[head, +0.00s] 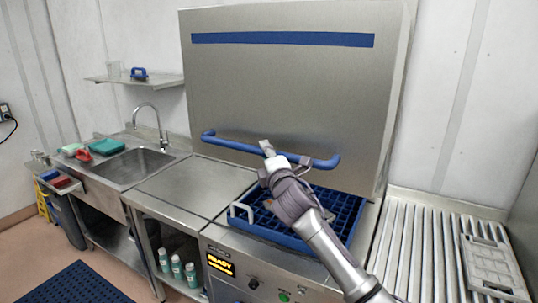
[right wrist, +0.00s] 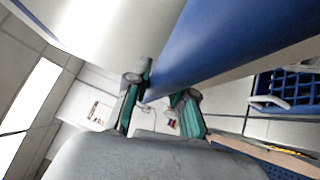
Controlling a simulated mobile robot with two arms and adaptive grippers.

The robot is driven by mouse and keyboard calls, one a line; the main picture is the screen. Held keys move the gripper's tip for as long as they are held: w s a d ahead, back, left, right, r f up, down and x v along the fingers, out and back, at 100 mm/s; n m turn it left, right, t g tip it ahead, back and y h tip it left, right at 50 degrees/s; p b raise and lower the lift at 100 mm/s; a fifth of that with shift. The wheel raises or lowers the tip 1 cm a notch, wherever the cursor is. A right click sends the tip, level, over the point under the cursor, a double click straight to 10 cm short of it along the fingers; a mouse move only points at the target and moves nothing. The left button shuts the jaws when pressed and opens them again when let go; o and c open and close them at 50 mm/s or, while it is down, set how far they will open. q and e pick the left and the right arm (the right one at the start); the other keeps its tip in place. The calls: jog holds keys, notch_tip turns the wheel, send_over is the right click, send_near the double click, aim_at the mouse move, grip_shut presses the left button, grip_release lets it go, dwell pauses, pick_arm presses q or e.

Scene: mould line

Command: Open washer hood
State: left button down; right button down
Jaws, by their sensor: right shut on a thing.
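The washer hood (head: 290,95) is a large steel box front with a blue stripe near its top. It stands raised, with a gap under its lower edge through which a blue rack (head: 330,218) shows on the washer bed. A blue bar handle (head: 232,145) runs across the hood's lower front. My right gripper (head: 284,156) is shut on the handle, right of its middle. In the right wrist view the green-padded fingers (right wrist: 160,95) sit either side of the blue handle (right wrist: 205,45). My left gripper is not in view.
A lit control panel (head: 222,265) is on the washer front below the rack. A steel counter (head: 180,185) and sink (head: 135,165) lie left. A roller table (head: 415,250) with a grey rack (head: 492,265) lies right. A blue mat (head: 78,285) is on the floor.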

jog(key=c, duration=1)
grip_release()
jog(key=shift+o, duration=0.2)
jog(key=shift+s+f, duration=0.1)
jog(key=shift+s, duration=0.15)
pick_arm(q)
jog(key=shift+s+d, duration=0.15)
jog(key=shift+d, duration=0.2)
pick_arm(e)
jog(key=v, duration=1.1)
jog(key=shift+s, duration=0.3)
jog(key=shift+d, duration=0.15)
